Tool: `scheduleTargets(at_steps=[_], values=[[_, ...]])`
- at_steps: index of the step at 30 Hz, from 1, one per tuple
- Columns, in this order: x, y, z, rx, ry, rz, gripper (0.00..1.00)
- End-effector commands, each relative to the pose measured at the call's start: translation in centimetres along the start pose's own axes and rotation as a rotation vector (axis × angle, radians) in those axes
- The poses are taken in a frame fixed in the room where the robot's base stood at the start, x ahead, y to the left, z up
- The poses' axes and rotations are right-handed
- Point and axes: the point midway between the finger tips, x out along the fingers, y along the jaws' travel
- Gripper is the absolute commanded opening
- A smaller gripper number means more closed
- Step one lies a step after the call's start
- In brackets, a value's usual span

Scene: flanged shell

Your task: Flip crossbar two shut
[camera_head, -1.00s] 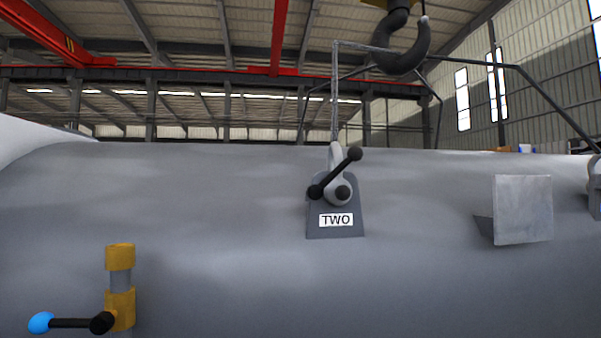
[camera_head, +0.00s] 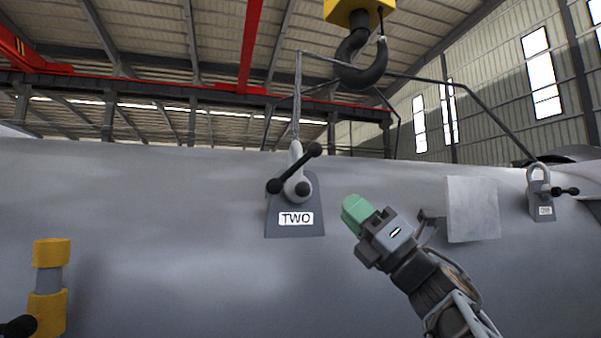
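Crossbar two (camera_head: 294,169) is a dark bar with round knobs at both ends, slanting up to the right. It sits on a grey shackle fitting above a dark plate labelled TWO (camera_head: 296,229), on the big grey shell. A sling line runs up from the fitting. My gripper (camera_head: 355,213), with green fingertips, is to the right of the TWO plate and below the bar's level, apart from both in the picture. The fingertips overlap from this angle, so their opening does not show.
The grey shell (camera_head: 170,220) fills the lower view. A square pale plate (camera_head: 472,209) stands out right of my gripper, with another shackle fitting (camera_head: 540,190) beyond it. A yellow-banded post (camera_head: 50,285) is at lower left. A crane hook (camera_head: 362,62) hangs above with slings.

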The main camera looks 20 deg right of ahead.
Motion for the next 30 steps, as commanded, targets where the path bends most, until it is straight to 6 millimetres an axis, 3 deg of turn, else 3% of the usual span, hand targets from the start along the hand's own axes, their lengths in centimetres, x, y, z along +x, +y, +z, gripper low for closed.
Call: scheduleTargets(at_steps=[7, 21, 30], values=[[1.1, 1.1, -0.4, -0.09, 0.08, 0.057, 0.25], [9.8, 1.8, -1.0, -0.088, 0.081, 0.058, 0.25], [13.0, 1.7, -1.4, -0.089, 0.079, 0.056, 0.25]])
